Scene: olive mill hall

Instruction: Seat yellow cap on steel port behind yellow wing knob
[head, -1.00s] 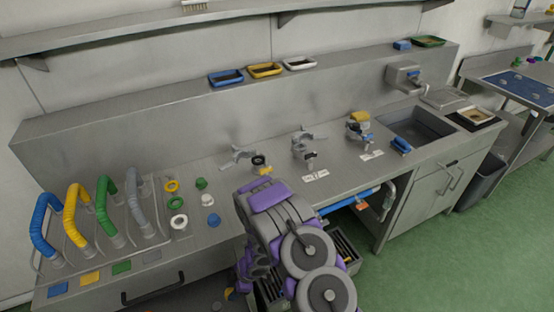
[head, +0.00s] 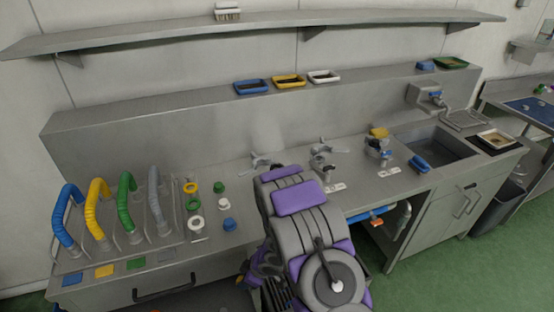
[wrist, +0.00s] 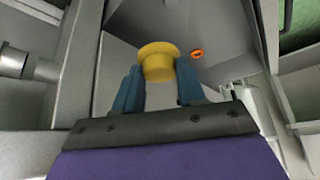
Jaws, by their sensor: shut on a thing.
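A yellow cap (wrist: 159,64) with a wide round flange is between the two blue fingers of my gripper (wrist: 158,88) in the wrist view. The fingers are shut on it, and it points away from the wrist. In the head view my arm hides the gripper and cap. Steel clamp-like fittings stand on the counter: a left one (head: 262,160) partly covered by my arm, a middle one (head: 322,160) and a right one (head: 378,148). I cannot make out the yellow wing knob or the port behind it now. The cap touches no port that I can see.
Coloured hoses (head: 98,205) and loose rings and caps (head: 194,205) lie on the left counter. A yellow block-like thing (head: 379,132) sits behind the right fitting. A sink (head: 435,148) is at right. Blue, yellow and white trays stand on the ledge. An orange ring (wrist: 197,54) shows beyond the cap.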

